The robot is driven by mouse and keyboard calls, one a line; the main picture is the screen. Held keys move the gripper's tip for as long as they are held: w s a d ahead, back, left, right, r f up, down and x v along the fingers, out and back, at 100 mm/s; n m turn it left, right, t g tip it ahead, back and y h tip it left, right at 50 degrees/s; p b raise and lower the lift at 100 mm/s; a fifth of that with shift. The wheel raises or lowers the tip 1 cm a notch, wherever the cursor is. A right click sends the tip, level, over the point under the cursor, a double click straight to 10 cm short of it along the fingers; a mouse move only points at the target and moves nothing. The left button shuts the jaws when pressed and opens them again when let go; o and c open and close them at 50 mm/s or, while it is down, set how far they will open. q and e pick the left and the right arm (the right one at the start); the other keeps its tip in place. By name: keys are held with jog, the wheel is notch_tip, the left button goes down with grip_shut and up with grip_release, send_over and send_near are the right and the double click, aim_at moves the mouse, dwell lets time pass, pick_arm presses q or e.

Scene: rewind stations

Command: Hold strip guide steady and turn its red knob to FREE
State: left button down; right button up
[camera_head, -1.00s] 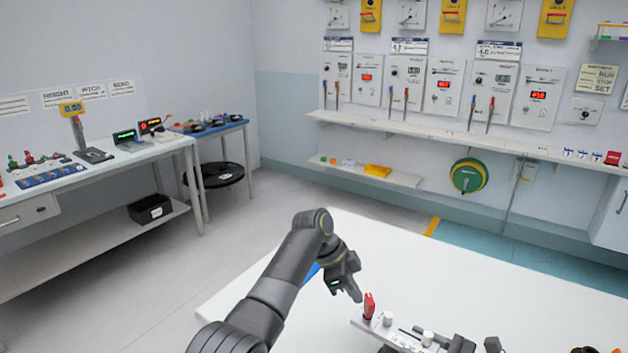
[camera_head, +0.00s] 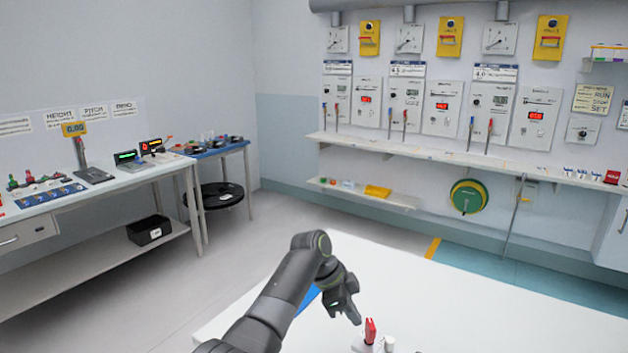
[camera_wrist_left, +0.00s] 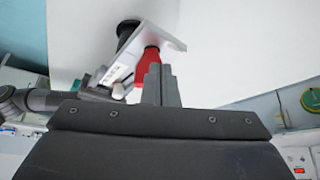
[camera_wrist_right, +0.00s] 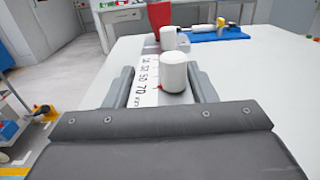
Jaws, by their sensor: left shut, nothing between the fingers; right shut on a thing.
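The strip guide shows at the bottom edge of the head view as a light end piece (camera_head: 362,346) with an upright red knob (camera_head: 370,331); the rest is cut off. My left gripper (camera_head: 354,317) is shut and empty, just left of the knob. In the left wrist view its closed fingers (camera_wrist_left: 160,86) overlap the red knob (camera_wrist_left: 147,68) in the picture; I cannot tell if they touch. In the right wrist view my right gripper (camera_wrist_right: 161,88) is shut on the strip guide (camera_wrist_right: 147,92), with fingers either side of its printed scale and white post (camera_wrist_right: 174,72).
A white table (camera_head: 470,310) lies under the guide, mostly clear to the right. A blue thing (camera_head: 306,301) lies partly behind my left arm. A bench (camera_head: 100,185) stands at left, and a shelf (camera_head: 440,155) runs along the back wall.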

pick_arm(q)
notch_tip(320, 180, up, 6)
dwell(0.5)
jog(key=shift+a, duration=0.1)
notch_tip(320, 180, down, 6)
jog(key=s, duration=0.2)
jog(key=shift+s+a, duration=0.25)
jog(key=shift+s, duration=0.05)
dwell(0.7)
jog(key=shift+w+d, duration=0.2)
jog(key=shift+d, duration=0.4)
dwell(0.9)
jog(key=shift+w+a, duration=0.1)
jog(key=shift+w, duration=0.3)
